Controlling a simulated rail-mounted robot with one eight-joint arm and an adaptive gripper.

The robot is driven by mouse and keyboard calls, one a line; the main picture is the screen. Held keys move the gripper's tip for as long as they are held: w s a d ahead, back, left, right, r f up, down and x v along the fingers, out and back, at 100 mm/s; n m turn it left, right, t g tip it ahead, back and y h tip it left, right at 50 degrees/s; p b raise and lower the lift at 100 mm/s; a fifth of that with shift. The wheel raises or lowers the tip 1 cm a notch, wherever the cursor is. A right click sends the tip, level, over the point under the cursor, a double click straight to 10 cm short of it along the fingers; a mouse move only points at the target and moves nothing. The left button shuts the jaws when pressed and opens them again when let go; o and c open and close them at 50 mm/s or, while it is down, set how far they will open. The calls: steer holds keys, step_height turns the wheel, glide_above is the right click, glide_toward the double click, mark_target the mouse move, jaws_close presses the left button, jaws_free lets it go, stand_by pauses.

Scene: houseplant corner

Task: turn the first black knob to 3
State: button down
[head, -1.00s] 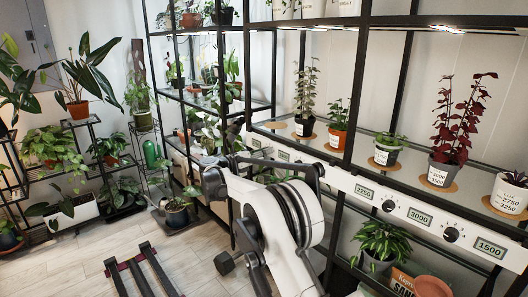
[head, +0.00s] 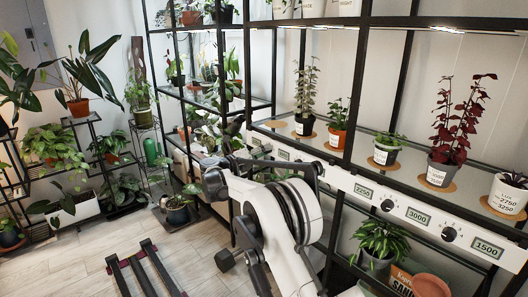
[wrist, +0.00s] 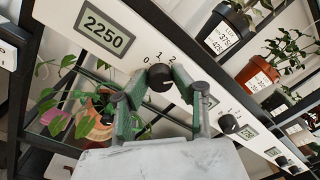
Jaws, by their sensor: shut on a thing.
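In the wrist view a round black knob (wrist: 160,77) sits on a white panel just right of a display (wrist: 103,27) reading 2250. My gripper (wrist: 151,86) is shut on this knob, one green-grey finger on each side. The marks 0, 1 and 2 show above the knob. Any further marks are hidden by the knob and the right finger, and I cannot make out where the knob points. In the head view my arm (head: 275,215) reaches to the shelf rail (head: 405,208), and my gripper cannot be made out there.
Further black knobs (wrist: 228,124) and displays line the same panel to the right. Potted plants (wrist: 229,28) stand on the shelf above it. A leafy plant in a terracotta pot (wrist: 97,122) is below, close to the left finger. Black shelf posts (head: 353,100) frame the rail.

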steer(key=c, duration=1.4)
jaws_free()
steer(key=shift+c, duration=0.2)
steer(key=v, duration=1.2)
